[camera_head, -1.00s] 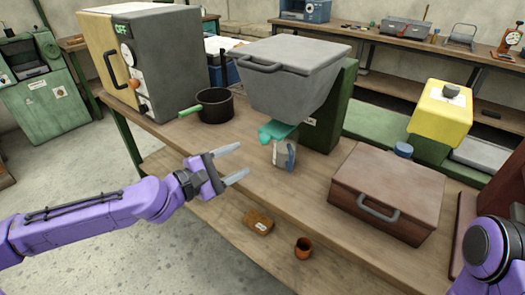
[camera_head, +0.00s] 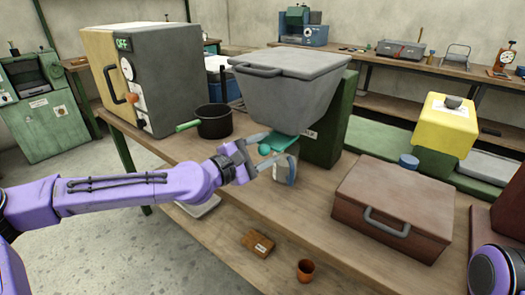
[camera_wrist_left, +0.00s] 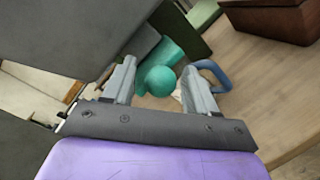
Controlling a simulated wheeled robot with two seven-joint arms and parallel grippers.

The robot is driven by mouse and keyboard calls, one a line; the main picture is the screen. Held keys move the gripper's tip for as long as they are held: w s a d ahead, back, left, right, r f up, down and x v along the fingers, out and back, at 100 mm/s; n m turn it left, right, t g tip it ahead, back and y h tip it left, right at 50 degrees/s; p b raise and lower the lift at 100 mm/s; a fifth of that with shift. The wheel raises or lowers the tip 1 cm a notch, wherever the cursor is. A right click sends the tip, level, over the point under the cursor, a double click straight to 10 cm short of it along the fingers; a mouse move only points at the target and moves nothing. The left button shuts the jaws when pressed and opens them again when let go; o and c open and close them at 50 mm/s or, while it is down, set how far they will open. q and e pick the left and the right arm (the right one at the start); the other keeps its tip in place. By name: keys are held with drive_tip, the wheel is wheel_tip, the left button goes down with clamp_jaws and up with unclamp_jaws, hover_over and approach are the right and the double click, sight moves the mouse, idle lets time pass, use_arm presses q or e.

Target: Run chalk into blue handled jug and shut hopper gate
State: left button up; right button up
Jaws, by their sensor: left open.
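The grey hopper (camera_head: 290,100) stands on the bench against a green post, its lid down. Its teal gate (camera_head: 283,143) sticks out beneath, with a round teal knob (camera_wrist_left: 157,80). The pale jug (camera_head: 281,173) with a blue handle stands below the gate; its handle (camera_wrist_left: 213,74) shows in the left wrist view, the body mostly hidden by a finger. My left gripper (camera_head: 267,149) is open, with the knob between its fingers in the wrist view; contact cannot be told. No chalk is visible. My right gripper is out of view.
A black pot (camera_head: 214,121) with a green handle stands left of the hopper, near an oven-like box (camera_head: 165,75). A brown case (camera_head: 390,208) lies to the right.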

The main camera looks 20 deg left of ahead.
use_arm(q)
drive_tip(key=shift+c, duration=0.3)
clamp_jaws()
drive_tip(key=shift+w+d+f+b, duration=0.2)
drive_tip(key=shift+w+b, duration=0.25)
drive_tip(key=shift+b, duration=0.35)
drive_tip(key=shift+w+d, duration=0.1)
drive_tip(key=shift+w, duration=0.2)
drive_tip(key=shift+r, duration=0.15)
drive_tip(key=shift+o, duration=0.3)
unclamp_jaws()
